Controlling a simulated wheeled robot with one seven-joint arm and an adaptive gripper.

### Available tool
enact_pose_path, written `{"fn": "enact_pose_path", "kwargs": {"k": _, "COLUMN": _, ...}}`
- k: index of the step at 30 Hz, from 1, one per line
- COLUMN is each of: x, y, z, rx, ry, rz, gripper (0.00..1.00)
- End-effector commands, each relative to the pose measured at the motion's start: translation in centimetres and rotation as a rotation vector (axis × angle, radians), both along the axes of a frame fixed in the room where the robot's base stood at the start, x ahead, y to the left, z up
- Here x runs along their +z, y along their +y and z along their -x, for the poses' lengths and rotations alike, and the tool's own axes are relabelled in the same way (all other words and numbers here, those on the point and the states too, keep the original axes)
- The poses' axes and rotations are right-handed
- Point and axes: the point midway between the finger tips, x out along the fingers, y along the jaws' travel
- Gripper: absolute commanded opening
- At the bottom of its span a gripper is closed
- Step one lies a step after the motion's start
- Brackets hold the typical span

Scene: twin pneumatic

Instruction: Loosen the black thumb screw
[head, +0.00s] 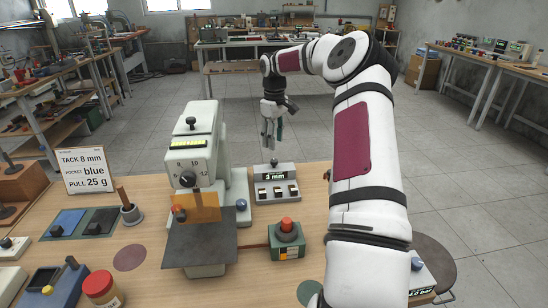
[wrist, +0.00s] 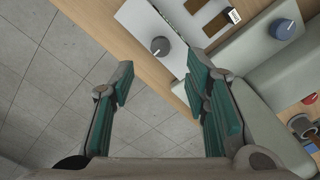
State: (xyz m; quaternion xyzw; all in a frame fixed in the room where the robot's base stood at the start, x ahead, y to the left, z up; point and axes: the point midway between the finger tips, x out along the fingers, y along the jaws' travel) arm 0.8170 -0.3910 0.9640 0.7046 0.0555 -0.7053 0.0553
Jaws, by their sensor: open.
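A small black knob (head: 274,162), likely the black thumb screw, stands on top of the grey box with the "3 mm" display (head: 286,168). In the wrist view the black knob (wrist: 160,46) has a light line on its face and sits on the box's pale top (wrist: 143,20). My gripper (head: 272,138) hangs above and behind the box, pointing down. Its green-padded fingers, also in the wrist view (wrist: 160,82), are open and empty. The knob shows just beyond the gap between the fingertips, apart from both. Another black knob (head: 191,121) is on top of the white machine.
The white machine (head: 195,150) with its dial stands left of the box. A blue knob (head: 242,205) is on its base. A red-topped button box (head: 287,238) stands in front. A sign (head: 86,170) is at the left. Open floor lies behind the table.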

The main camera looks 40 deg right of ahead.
Motion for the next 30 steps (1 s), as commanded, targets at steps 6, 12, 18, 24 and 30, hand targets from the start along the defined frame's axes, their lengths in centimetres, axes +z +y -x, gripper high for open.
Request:
{"fn": "enact_pose_path", "kwargs": {"k": 6, "x": -4.2, "y": 0.1, "z": 0.0, "rx": -0.001, "ry": 0.001, "rz": -0.003, "gripper": 0.42}}
{"fn": "enact_pose_path", "kwargs": {"k": 12, "x": -6.7, "y": 0.1, "z": 0.0, "rx": -0.001, "ry": 0.000, "rz": -0.002, "gripper": 0.42}}
{"fn": "enact_pose_path", "kwargs": {"k": 18, "x": -7.6, "y": 0.0, "z": 0.0, "rx": -0.001, "ry": -0.001, "rz": 0.001, "gripper": 0.42}}
{"fn": "enact_pose_path", "kwargs": {"k": 24, "x": -7.6, "y": 0.0, "z": 0.0, "rx": 0.000, "ry": -0.001, "rz": 0.001, "gripper": 0.42}}
{"fn": "enact_pose_path", "kwargs": {"k": 30, "x": -7.6, "y": 0.0, "z": 0.0, "rx": 0.000, "ry": -0.001, "rz": 0.001, "gripper": 0.06}}
